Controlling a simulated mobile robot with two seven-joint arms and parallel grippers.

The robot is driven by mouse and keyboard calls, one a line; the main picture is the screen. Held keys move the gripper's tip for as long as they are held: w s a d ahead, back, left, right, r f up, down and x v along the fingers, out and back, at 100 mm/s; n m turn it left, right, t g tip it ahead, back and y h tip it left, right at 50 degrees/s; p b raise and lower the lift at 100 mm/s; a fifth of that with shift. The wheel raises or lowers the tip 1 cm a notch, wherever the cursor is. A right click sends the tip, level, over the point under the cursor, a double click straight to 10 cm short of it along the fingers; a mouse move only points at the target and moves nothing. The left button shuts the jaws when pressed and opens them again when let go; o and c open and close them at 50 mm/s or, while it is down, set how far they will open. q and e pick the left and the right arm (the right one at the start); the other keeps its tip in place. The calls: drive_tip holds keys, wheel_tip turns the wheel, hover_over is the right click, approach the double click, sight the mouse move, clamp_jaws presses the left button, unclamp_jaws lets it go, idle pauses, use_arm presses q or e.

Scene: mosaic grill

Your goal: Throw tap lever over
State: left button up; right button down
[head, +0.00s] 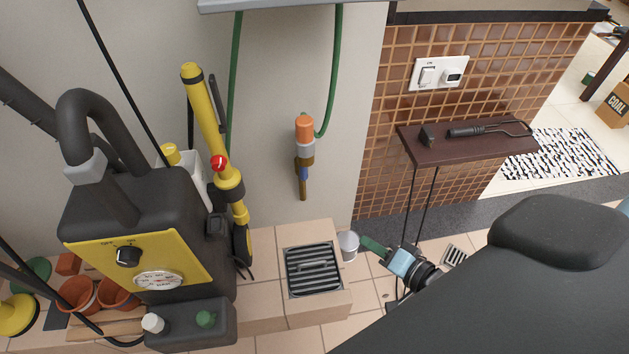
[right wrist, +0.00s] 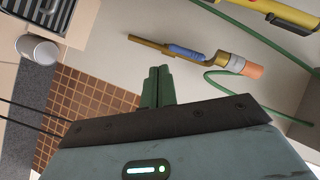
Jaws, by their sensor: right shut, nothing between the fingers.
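The tap is a brass wall tap (head: 303,187) with a blue lever (head: 304,172), below an orange and grey hose connector (head: 305,130). In the right wrist view the blue lever (right wrist: 187,52) lies along the brass tap (right wrist: 148,44), beyond my fingertips. My right gripper (head: 370,243) is low and to the right of the tap, clear of it. Its green fingers (right wrist: 158,75) are shut together with nothing between them. My left gripper is not in view.
A drain grate (head: 301,284) lies below the tap, with a metal bucket (head: 349,251) beside it. A yellow-and-black pressure washer (head: 170,215) and its yellow lance (head: 205,115) stand left. A dark shelf (head: 480,143) juts out at right. A green hose (head: 337,70) hangs above the tap.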

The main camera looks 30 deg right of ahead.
drive_tip(key=w+d+r+m+t+b, duration=0.1)
drive_tip(key=w+d+m+t+b, duration=0.15)
drive_tip(key=w+b, duration=0.2)
drive_tip(key=w+d+m+t+b, duration=0.1)
drive_tip(key=w+d+m+b, duration=0.15)
drive_tip(key=w, duration=0.35)
drive_tip(key=w+a+b, duration=0.1)
drive_tip(key=w+a, duration=0.1)
drive_tip(key=w, duration=0.4)
drive_tip(key=w+a+r+m+b, duration=0.1)
drive_tip(key=w+a, duration=0.1)
drive_tip(key=w, duration=0.4)
drive_tip(key=shift+w+a, duration=0.35)
drive_tip(key=shift+a, duration=0.05)
